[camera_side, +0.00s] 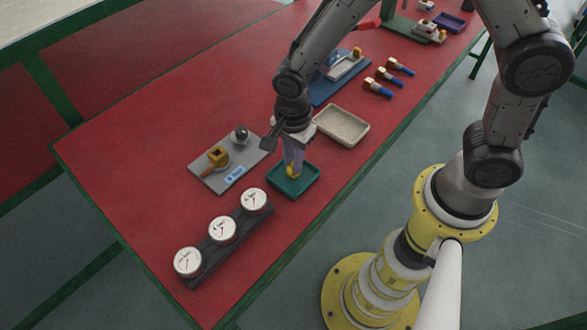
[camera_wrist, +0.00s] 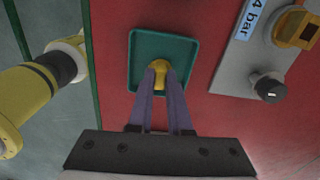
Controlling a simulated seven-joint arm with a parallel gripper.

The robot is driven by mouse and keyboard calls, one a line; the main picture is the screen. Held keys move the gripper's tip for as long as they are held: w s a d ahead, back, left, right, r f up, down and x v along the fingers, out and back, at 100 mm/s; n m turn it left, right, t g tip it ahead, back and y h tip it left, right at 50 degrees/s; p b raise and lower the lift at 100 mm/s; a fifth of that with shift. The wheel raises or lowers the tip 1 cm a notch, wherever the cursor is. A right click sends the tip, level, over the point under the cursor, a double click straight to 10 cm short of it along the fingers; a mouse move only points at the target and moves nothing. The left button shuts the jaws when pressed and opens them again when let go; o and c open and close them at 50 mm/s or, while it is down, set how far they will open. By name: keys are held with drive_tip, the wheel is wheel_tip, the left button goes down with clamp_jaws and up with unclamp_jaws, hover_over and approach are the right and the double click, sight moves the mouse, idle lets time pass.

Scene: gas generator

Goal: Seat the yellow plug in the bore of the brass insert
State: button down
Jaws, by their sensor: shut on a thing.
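The yellow plug (camera_side: 293,172) is between the fingertips of my gripper (camera_side: 293,160), which is shut on it, over the green tray (camera_side: 308,187). In the wrist view the plug (camera_wrist: 158,83) shows between the two purple fingers (camera_wrist: 160,75), with the tray (camera_wrist: 188,40) below. I cannot tell whether the plug touches the tray floor. The brass insert (camera_side: 218,157) stands on a grey plate (camera_side: 205,177) to the left of my gripper. It shows in part at the upper right of the wrist view (camera_wrist: 296,27).
A black knob (camera_side: 241,133) and a blue label (camera_side: 235,173) are on the grey plate. Several white gauges (camera_side: 222,229) stand on a dark bar in front. A beige tray (camera_side: 342,126) lies behind, near blue-handled brushes (camera_side: 385,77). Red table is clear between plate and green tray.

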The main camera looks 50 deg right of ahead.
drive_tip(key=shift+r, duration=3.2)
drive_tip(key=shift+s+d+r, duration=0.1)
drive_tip(key=shift+s, duration=0.05)
drive_tip(key=w+a+r, duration=0.2)
drive_tip(key=w+a, duration=0.2)
drive_tip(key=w, duration=0.4)
drive_tip(key=w+a+r+m, duration=0.1)
drive_tip(key=w+a+r, duration=0.1)
drive_tip(key=w+a, duration=0.2)
drive_tip(key=w, duration=0.3)
drive_tip(key=shift+w+a+r, duration=0.35)
drive_tip(key=shift+w+r, duration=0.05)
